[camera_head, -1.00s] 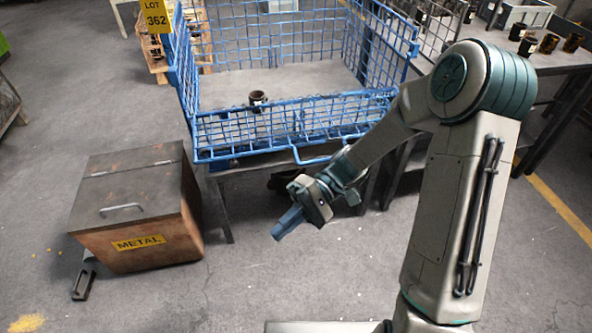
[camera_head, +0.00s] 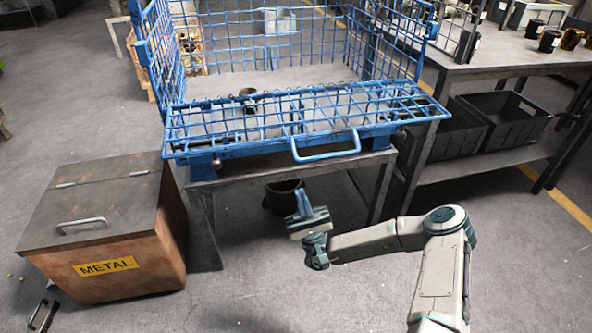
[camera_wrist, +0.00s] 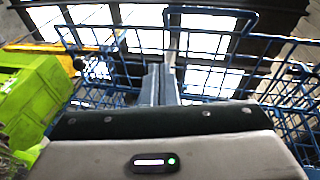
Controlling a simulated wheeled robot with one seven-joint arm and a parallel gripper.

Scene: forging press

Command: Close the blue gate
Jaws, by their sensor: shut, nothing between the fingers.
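The blue gate (camera_head: 290,122) is the wire-mesh front panel of the blue cage. It is folded down and sticks out towards me over the table's front edge. Its blue loop handle (camera_head: 326,157) is on the near edge. My gripper (camera_head: 302,203) is shut and empty. It points upward, below the handle and apart from it in the head view. In the wrist view, the closed fingers (camera_wrist: 160,86) point up, with blue mesh and the handle loop (camera_wrist: 209,12) beyond them. I cannot tell the exact gap there.
The cage stands on a grey table (camera_head: 213,213). A brown metal box (camera_head: 112,235) with a lid and handle stands to its left. A dark container (camera_head: 284,195) is under the table. A bench with black crates (camera_head: 510,121) is on the right. The floor in front is free.

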